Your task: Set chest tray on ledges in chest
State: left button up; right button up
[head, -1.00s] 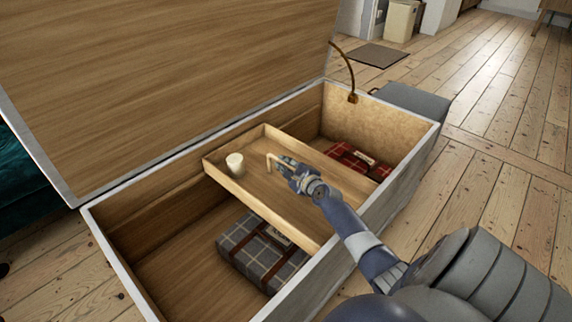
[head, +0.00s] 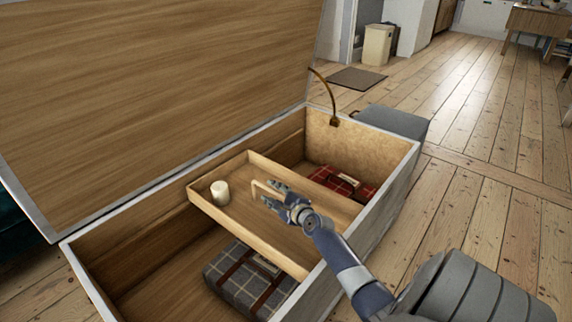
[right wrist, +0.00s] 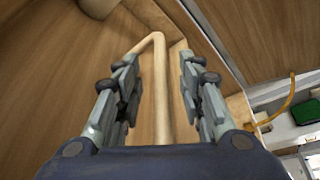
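The wooden chest tray (head: 250,232) lies across the middle of the open chest (head: 402,168), below the rim. Whether it rests on the ledges on both sides cannot be seen. A pale candle-like cylinder (head: 220,193) stands in the tray's left part. My right gripper (head: 272,192) is over the tray at its upright pale handle (head: 254,188). In the right wrist view, the handle (right wrist: 160,85) passes between the two fingers of the open gripper (right wrist: 160,92), with gaps on both sides. My left gripper is out of view.
A grey plaid case (head: 238,284) lies in the chest left of and below the tray. A red plaid case (head: 350,186) lies at the right end. The raised lid (head: 150,95) stands behind. A curved brown stay (head: 326,92) is at the right. Floor to the right is clear.

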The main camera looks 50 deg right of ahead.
jog(key=v, duration=0.9)
jog(key=shift+s+r, duration=0.15)
jog(key=shift+s, duration=0.05)
